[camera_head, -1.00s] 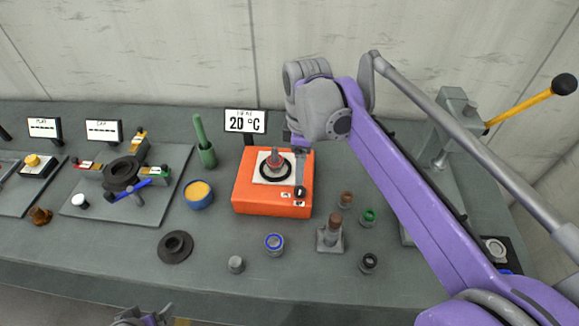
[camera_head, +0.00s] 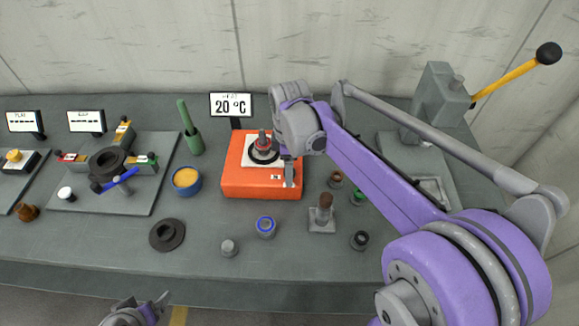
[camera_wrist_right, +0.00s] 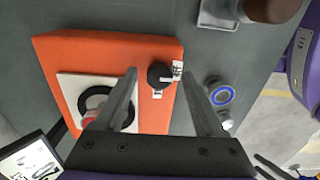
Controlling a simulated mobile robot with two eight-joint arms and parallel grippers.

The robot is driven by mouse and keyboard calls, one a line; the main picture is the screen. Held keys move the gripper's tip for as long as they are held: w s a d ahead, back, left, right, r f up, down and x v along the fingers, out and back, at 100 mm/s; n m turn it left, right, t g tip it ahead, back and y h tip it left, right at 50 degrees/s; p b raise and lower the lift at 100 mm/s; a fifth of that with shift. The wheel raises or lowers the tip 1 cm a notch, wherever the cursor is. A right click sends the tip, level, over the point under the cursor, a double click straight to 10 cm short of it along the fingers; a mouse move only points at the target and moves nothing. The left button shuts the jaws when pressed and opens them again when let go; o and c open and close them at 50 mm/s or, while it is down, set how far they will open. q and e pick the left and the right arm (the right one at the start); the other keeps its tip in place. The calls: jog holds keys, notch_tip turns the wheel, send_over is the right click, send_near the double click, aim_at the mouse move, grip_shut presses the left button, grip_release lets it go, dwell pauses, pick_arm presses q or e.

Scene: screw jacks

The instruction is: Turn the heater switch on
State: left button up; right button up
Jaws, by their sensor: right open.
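The orange heater (camera_head: 240,183) stands in the middle of the bench, with a white plate and dark ring on top. Its small black switch knob (camera_wrist_right: 158,76) shows near the box edge in the right wrist view, with small white labels beside it. In the head view the knob is mostly hidden by my right gripper (camera_head: 289,178), which points down over the heater's front right corner. In the wrist view its two fingers are apart, with the knob between their tips. A display (camera_head: 231,105) behind the heater reads 20 °C. My left gripper (camera_head: 147,306) is at the bottom edge, its fingers apart and empty.
A yellow-filled blue bowl (camera_head: 187,181) and green pestle-like item (camera_head: 190,130) stand left of the heater. Several small pots and a stamp-like piece (camera_head: 321,215) stand in front and right. A lever press (camera_head: 433,105) is at the right.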

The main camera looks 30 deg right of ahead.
jog(key=shift+c, duration=0.2)
grip_shut()
dwell(0.3)
jog(key=m, duration=0.9)
jog(key=shift+b, duration=0.35)
jog(key=m, duration=0.4)
jog(key=shift+m, duration=2.4)
